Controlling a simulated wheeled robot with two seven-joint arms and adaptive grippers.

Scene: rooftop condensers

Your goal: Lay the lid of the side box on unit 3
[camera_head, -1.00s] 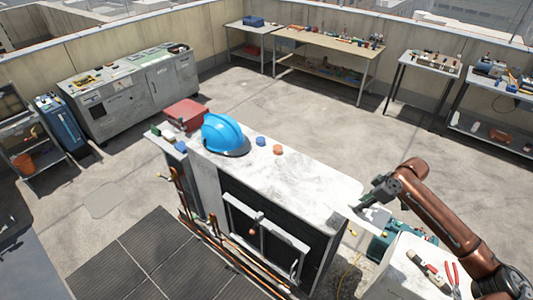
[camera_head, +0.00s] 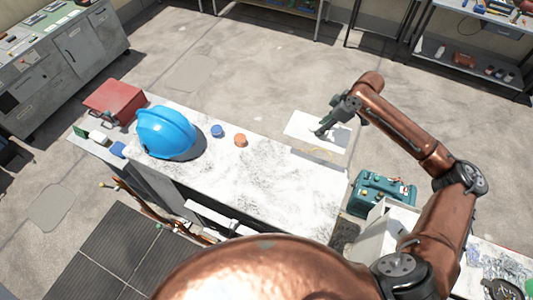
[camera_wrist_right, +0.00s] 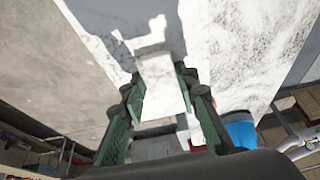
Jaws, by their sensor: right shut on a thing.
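A flat white plate, which looks like the lid (camera_head: 299,122), is held by my right gripper (camera_head: 321,131) at the far right corner of the condenser's white top (camera_head: 265,185). In the wrist view the green fingers (camera_wrist_right: 162,105) are shut on a pale part between them. I cannot tell whether the plate touches the top or hangs above it. A pale open-looking box (camera_head: 375,240) stands at the condenser's right end, partly hidden by my arm. No unit number is readable. My left gripper is not in view.
A blue hard hat (camera_head: 166,132), a blue cap (camera_head: 217,131) and an orange cap (camera_head: 240,140) sit on the top. A red case (camera_head: 114,101) is at its left end. A teal case (camera_head: 382,191) stands to the right. The top's middle is clear.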

